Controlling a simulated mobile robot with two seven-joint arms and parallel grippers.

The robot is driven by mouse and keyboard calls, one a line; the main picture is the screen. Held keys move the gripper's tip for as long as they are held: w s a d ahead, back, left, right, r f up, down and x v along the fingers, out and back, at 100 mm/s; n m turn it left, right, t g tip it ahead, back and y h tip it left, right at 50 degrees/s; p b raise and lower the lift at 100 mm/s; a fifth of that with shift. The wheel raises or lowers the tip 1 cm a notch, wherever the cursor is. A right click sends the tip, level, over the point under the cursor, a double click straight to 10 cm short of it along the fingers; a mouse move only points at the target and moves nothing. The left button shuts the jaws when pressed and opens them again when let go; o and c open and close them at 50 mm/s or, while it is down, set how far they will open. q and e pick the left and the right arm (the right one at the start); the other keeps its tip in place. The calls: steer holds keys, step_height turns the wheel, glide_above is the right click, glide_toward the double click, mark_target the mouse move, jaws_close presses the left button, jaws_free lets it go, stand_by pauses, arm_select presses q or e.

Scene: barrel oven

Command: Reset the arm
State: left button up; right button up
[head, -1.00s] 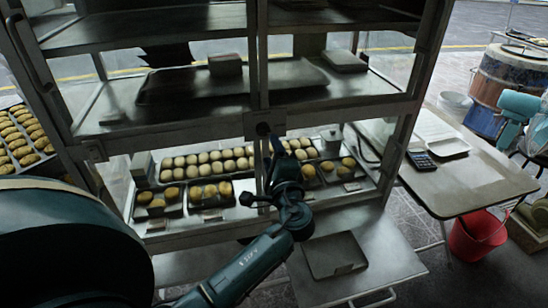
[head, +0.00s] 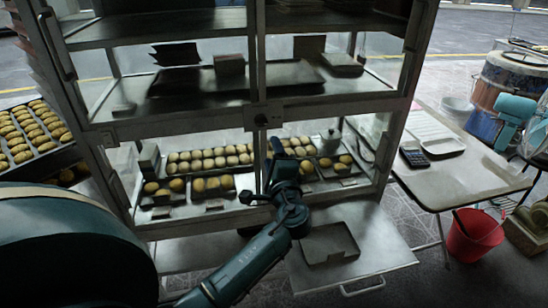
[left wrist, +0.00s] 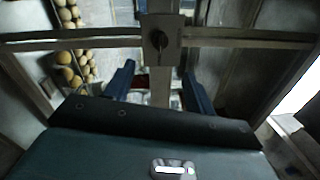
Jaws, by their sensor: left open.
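My left arm comes in from the lower left in the head view, and its gripper (head: 274,150) is in front of the glass cabinet (head: 254,117), by the middle upright. In the left wrist view the two dark blue fingers of my left gripper (left wrist: 158,85) stand apart with nothing held between them. The latch plate (left wrist: 160,42) on the cabinet's frame is just beyond the fingers. I cannot tell whether the gripper touches the frame. My right gripper is not in view.
Trays of round buns (head: 208,160) fill the cabinet's lower shelf. A metal shelf with an empty tray (head: 330,246) sticks out below. A side table (head: 470,175) with a calculator (head: 415,158) stands right, a red bucket (head: 476,236) beside it. More buns (head: 30,130) are at left.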

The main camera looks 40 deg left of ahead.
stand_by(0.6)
arm_select(q)
steer(key=s+d+f+n+g+h, duration=0.1)
steer(key=s+d+f+h, duration=0.35)
steer(key=f, duration=0.45)
steer(key=s+d+f+h, duration=0.4)
steer(key=d+f+h, duration=0.1)
steer(key=f, duration=0.4)
steer(key=s+d+f+n+h, duration=0.2)
steer(key=s+d+n+h, duration=0.1)
steer(key=s+d, duration=0.2)
steer(key=s+d+f+n+g+h, duration=0.1)
steer(key=s+d+n+h, duration=0.3)
steer(key=s, duration=0.6)
steer(key=shift+d+f, duration=0.8)
steer(key=shift+d, duration=0.3)
